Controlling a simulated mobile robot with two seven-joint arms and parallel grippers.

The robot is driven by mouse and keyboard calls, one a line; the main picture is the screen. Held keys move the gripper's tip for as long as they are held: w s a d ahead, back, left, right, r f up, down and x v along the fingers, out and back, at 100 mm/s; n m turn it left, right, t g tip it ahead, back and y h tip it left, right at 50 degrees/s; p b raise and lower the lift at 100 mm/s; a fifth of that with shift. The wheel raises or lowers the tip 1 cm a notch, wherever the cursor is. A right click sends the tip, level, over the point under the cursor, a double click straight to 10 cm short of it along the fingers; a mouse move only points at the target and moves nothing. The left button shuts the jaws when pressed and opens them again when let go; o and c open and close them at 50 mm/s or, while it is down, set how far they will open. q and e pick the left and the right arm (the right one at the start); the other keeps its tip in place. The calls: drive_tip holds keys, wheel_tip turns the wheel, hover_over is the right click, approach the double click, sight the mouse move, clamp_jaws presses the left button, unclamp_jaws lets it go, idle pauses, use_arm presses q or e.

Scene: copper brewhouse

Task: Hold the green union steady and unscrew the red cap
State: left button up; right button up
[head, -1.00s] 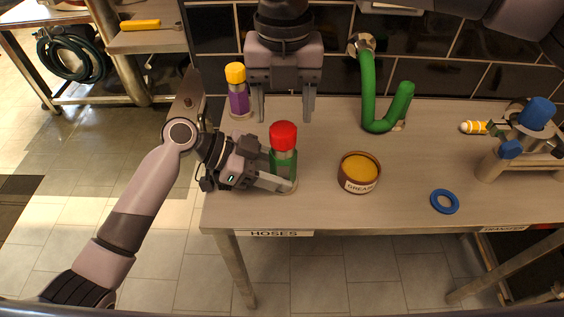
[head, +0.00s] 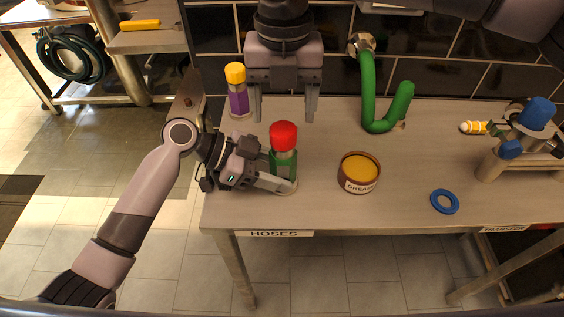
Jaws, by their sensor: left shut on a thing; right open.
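The green union (head: 285,163) stands upright near the left front of the steel table.
A purple union with a yellow cap (head: 236,88) stands beside my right gripper, to its left. A grease tin (head: 359,172) is right of the green union. A blue ring (head: 445,201), a green hose (head: 369,90) and a blue-capped metal fitting (head: 537,113) are further right.

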sight(283, 129)
drive_tip(key=shift+f, duration=0.15)
drive_tip(key=shift+f, duration=1.95)
